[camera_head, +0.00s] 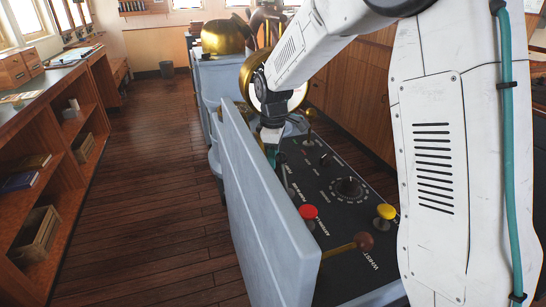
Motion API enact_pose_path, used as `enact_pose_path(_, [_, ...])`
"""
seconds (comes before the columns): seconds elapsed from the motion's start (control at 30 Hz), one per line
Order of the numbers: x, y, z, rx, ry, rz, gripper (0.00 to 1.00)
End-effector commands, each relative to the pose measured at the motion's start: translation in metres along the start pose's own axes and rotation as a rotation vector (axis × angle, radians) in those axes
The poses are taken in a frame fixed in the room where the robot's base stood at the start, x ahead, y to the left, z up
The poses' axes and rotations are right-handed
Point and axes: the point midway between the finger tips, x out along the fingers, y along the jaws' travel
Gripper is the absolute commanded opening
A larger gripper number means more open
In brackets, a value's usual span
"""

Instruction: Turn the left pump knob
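A black control panel (325,220) lies on top of the grey-blue console, with several knobs and levers. A round dark dial knob (347,187) with white scale marks sits near its middle. A small dark knob or switch (324,160) is farther back. The pump labels are too small to read, so I cannot tell which control is the left pump knob; it may be behind my gripper. My gripper (272,142) points down at the panel's far left part, close behind the raised console side. Its fingertips are small and partly hidden, and contact with a knob cannot be made out.
The console's tall grey-blue side wall (262,215) stands left of the panel. A red button (308,211), a yellow button (386,211) and a brown-knobbed lever (363,241) stick up nearer me. Wooden shelves (45,180) line the left. The wooden floor (150,170) between is clear.

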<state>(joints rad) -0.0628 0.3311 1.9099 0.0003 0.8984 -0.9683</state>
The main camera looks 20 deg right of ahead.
Motion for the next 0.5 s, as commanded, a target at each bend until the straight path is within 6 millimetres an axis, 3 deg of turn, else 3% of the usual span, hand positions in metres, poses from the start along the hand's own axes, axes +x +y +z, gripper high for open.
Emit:
enact_pose_path(0.27, [-0.006,0.000,0.000,-0.001,0.000,0.001,0.34])
enact_pose_path(0.5, [-0.045,0.000,0.000,0.000,0.001,0.002,0.34])
